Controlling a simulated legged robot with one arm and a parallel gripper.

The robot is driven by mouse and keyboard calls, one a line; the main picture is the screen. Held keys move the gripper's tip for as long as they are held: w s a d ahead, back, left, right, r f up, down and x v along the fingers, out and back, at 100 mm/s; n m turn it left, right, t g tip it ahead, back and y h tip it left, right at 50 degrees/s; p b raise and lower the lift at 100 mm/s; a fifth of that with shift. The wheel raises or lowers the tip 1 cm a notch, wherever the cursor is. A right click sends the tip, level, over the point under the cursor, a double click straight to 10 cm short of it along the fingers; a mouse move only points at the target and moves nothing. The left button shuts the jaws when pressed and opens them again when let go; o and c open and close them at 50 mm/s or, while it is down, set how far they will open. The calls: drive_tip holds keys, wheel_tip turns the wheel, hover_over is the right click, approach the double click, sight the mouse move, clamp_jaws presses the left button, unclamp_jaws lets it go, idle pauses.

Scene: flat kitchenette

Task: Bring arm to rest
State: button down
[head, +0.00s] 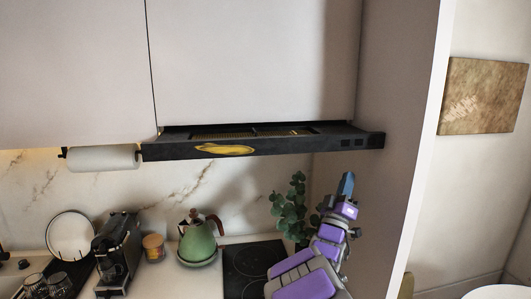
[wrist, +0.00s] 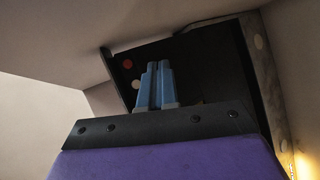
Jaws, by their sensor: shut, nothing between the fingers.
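My gripper (head: 346,185) is raised at the right side of the kitchenette in the head view, with its blue fingers pointing up just below the right end of the dark range hood (head: 270,141). My purple and grey arm reaches up to it from the lower right. In the wrist view the two blue fingers of my gripper (wrist: 155,82) are together with nothing between them. Behind them is a dark panel that looks like part of the hood.
A cooktop (head: 252,262), a green kettle (head: 197,240), a coffee machine (head: 117,252) and a leafy plant (head: 290,205) stand on the counter below. A tall wall panel (head: 395,150) rises just right of my gripper. A paper roll (head: 104,158) hangs at the left.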

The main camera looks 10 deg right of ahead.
drive_tip(key=s+a+f+m+g+y, duration=0.1)
drive_tip(key=s+a+f+g+y, duration=0.55)
drive_tip(key=s+f, duration=0.2)
drive_tip(key=s+a+f+g+y, duration=0.5)
drive_tip(key=s+a+f+y, duration=0.15)
drive_tip(key=f+y, duration=0.2)
drive_tip(key=s+a+f+g, duration=0.2)
drive_tip(key=s+g, duration=0.1)
drive_tip(key=s, duration=0.8)
drive_tip(key=s+a+f+g+y, duration=0.1)
drive_tip(key=s+g, duration=0.3)
drive_tip(key=s, duration=0.8)
drive_tip(key=s+a+f+g, duration=0.2)
drive_tip(key=s+f+g, duration=0.1)
drive_tip(key=s, duration=0.8)
drive_tip(key=shift+s+a+f+g+y, duration=0.2)
drive_tip(key=shift+a+f+g+y, duration=0.15)
drive_tip(key=shift+g, duration=0.1)
